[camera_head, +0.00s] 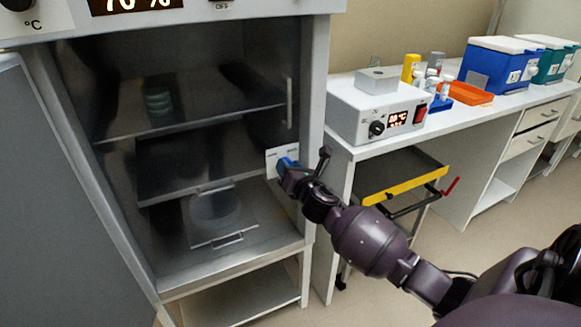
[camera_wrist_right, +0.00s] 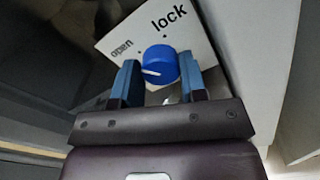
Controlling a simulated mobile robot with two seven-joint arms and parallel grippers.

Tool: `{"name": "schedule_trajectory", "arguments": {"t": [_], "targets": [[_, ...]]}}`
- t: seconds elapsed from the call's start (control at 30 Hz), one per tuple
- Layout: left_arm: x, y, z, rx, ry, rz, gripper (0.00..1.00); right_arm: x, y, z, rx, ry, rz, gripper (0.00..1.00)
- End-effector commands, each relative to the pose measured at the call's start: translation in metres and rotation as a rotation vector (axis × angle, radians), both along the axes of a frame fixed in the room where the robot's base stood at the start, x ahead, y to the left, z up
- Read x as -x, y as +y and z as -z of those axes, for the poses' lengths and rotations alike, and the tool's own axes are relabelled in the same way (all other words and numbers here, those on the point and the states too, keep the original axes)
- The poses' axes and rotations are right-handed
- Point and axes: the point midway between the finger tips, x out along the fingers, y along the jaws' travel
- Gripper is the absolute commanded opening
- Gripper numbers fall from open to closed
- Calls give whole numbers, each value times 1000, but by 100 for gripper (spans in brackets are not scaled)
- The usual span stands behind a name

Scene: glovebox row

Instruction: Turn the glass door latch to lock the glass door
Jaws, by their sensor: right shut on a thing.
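The latch is a blue knob (camera_wrist_right: 159,65) on a white plate (camera_wrist_right: 185,25) marked "open" and "lock". A short white line on the knob points left in the wrist view, on the "open" side, away from the "lock" word. My right gripper (camera_wrist_right: 158,72) is shut on the knob, one blue finger on each side. In the head view the plate (camera_head: 272,160) sits at the right edge of the cabinet front, partly hidden by my right gripper (camera_head: 287,164). The glass door (camera_head: 240,75) looks closed, with a vertical handle (camera_head: 289,103). My left gripper is out of view.
Behind the glass are metal shelves and a stack of dishes (camera_head: 158,101). A grey panel (camera_head: 45,190) stands at the left. At right, a white bench (camera_head: 465,115) carries a heater box (camera_head: 377,108), an orange tray (camera_head: 470,94) and blue box (camera_head: 495,65). A yellow-edged cart (camera_head: 400,187) stands below.

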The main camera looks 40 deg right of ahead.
Motion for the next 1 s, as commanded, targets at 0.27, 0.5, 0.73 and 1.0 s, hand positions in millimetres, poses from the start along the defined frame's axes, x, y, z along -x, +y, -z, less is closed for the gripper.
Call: {"name": "schedule_trajectory", "arguments": {"t": [0.27,0.5,0.73,1.0], "targets": [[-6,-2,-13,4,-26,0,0,0,0,-3,-246,-61,0,15],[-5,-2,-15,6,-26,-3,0,0,-1,-2,-468,-114,1,15],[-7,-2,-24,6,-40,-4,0,0,-1,-1,-681,-166,0,15],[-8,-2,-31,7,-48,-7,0,0,-1,0,-930,-226,0,15]]}}
